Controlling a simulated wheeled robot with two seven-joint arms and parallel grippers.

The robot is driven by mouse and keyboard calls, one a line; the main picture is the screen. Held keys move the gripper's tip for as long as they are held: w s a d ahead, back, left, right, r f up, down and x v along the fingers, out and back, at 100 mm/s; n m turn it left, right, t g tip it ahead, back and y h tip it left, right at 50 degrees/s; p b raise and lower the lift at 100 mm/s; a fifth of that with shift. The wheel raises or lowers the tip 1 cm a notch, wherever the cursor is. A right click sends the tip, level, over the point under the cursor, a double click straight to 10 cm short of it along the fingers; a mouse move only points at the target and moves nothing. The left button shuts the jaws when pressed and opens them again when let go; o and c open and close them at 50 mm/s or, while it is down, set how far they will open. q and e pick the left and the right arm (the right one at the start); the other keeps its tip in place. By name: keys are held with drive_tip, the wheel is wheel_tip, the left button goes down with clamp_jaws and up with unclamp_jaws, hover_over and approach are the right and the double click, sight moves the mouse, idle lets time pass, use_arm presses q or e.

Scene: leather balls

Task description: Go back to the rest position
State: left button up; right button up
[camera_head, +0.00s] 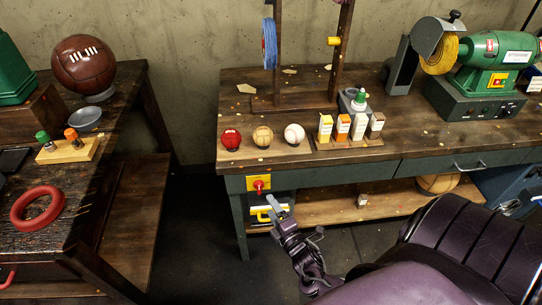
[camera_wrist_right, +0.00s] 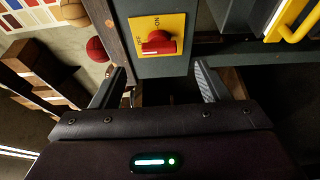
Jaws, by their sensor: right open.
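My right gripper (camera_head: 277,208) is open and empty in the head view, in front of the workbench's left front leg. In the right wrist view its two fingers (camera_wrist_right: 160,72) stand apart, with nothing between them. A yellow switch plate with a red rotary knob (camera_head: 258,184) is on the bench front, just above and left of the gripper. In the right wrist view the knob (camera_wrist_right: 158,42) lies beyond the fingertips, and the fingers do not appear to touch it. My left gripper is not in view.
The workbench (camera_head: 330,170) carries a red ball (camera_head: 231,139), a tan ball (camera_head: 262,136), a white ball (camera_head: 294,134), small bottles and boxes, and a green grinder (camera_head: 495,60). A dark side table (camera_head: 100,165) holds a brown ball (camera_head: 83,63) and red ring (camera_head: 37,208). Floor between is clear.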

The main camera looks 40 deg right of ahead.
idle(0.3)
drive_tip(key=s+a+f+m+g, duration=0.1)
drive_tip(key=s+f+m+g, duration=0.4)
drive_tip(key=f, duration=0.6)
drive_tip(key=s+f+m+g, duration=0.2)
drive_tip(key=s+f+g, duration=0.1)
drive_tip(key=s+f, duration=0.55)
drive_tip(key=s+a+f+m+g+y, duration=0.1)
drive_tip(key=s+a+f+m+g, duration=0.2)
drive_tip(key=s+f, duration=0.3)
drive_tip(key=s+a+f+m+g+y, duration=0.1)
drive_tip(key=s+a+f+m+g, duration=0.3)
drive_tip(key=s, duration=1.1)
wheel_tip(320, 180, down, 4)
drive_tip(key=shift+s+a+r+g+y, duration=0.25)
drive_tip(key=shift+a+g+y, duration=0.15)
drive_tip(key=shift+a+g, duration=0.45)
